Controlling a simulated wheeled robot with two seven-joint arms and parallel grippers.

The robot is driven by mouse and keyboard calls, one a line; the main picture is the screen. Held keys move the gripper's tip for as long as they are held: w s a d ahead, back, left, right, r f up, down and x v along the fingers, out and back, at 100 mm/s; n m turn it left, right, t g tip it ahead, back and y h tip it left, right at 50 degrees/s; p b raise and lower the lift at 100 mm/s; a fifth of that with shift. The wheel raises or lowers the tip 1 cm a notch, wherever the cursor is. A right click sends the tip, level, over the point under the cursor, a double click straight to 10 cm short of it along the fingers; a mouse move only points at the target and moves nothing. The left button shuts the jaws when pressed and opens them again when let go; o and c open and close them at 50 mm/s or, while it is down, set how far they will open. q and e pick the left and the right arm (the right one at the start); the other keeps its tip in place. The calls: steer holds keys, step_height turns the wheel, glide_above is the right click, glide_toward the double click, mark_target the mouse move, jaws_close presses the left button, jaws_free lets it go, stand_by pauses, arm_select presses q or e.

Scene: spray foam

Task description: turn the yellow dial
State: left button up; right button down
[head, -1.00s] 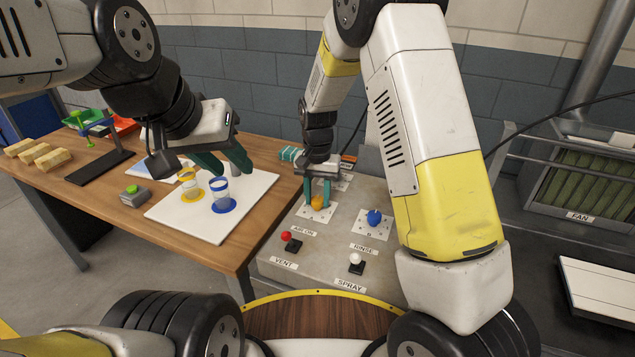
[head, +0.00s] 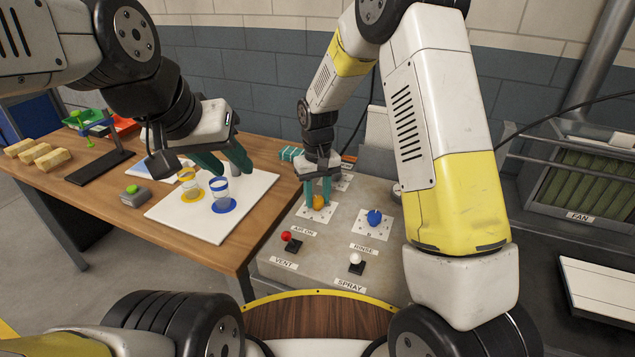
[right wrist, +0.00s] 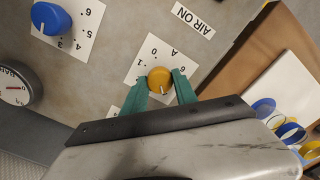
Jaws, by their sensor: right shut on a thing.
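The yellow dial (head: 319,202) sits on a white scale plate marked A on the grey panel. It also shows in the right wrist view (right wrist: 160,79), with its pointer line toward the gripper side. My right gripper (head: 319,193) comes down on it from above, with its green fingers on either side; it also shows in the right wrist view (right wrist: 159,86). It is shut on the dial.
A blue dial (head: 374,217) sits right of the yellow one. A red-topped switch (head: 288,238) and a white-topped switch (head: 356,259) stand nearer. Two cups, yellow-banded (head: 190,188) and blue-banded (head: 220,192), stand on the white board (head: 180,219). A gauge (right wrist: 14,88) is beside the dials.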

mark_target(317, 199)
stand_by(0.4)
steer(key=c, duration=1)
jaws_free()
step_height(317, 199, up, 7)
steer(key=shift+r, duration=0.4)
